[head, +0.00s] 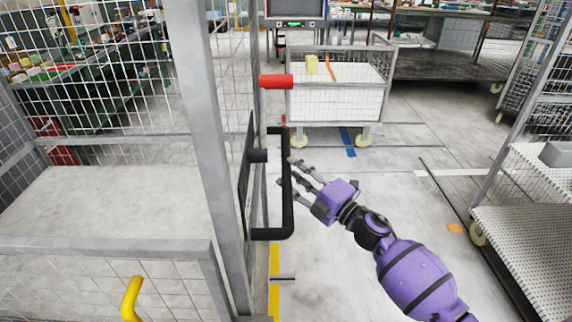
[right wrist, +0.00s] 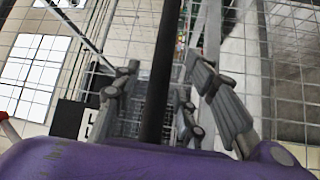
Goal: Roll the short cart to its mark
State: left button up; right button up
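A low cart (head: 335,104) with white mesh sides and wheels stands on the floor beyond the cage frame in the head view. A yellow object (head: 312,64) and an orange strip (head: 331,68) show at its top. My right gripper (head: 291,174) is beside a black bar handle (head: 288,205) on a grey framed panel close in front of me. In the right wrist view the black bar (right wrist: 160,75) runs between the spread fingers, and I see no grip closed on it. My left gripper is not in view. I cannot tell which floor mark is the cart's.
A red cylinder (head: 276,81) sticks out from the frame. Floor marks are blue (head: 347,141), white (head: 450,172), orange (head: 454,228) and yellow (head: 274,280). A wheeled rack (head: 520,250) stands at right. A mesh cage with a pale top (head: 100,205) fills the left. The middle floor is clear.

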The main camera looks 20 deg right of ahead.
aim_at(286, 166)
jog(key=x, duration=0.2)
jog(key=shift+w+a, duration=0.15)
jog(key=shift+w, duration=0.25)
jog(key=shift+w+a, duration=0.2)
jog(key=shift+w, duration=0.05)
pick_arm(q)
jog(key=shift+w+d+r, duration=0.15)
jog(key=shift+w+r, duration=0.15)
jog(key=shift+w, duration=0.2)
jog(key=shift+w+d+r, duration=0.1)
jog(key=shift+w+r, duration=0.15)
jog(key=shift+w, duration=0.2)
pick_arm(e)
jog(key=shift+c, duration=0.5)
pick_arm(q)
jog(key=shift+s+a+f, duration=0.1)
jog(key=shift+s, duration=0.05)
pick_arm(e)
grip_shut()
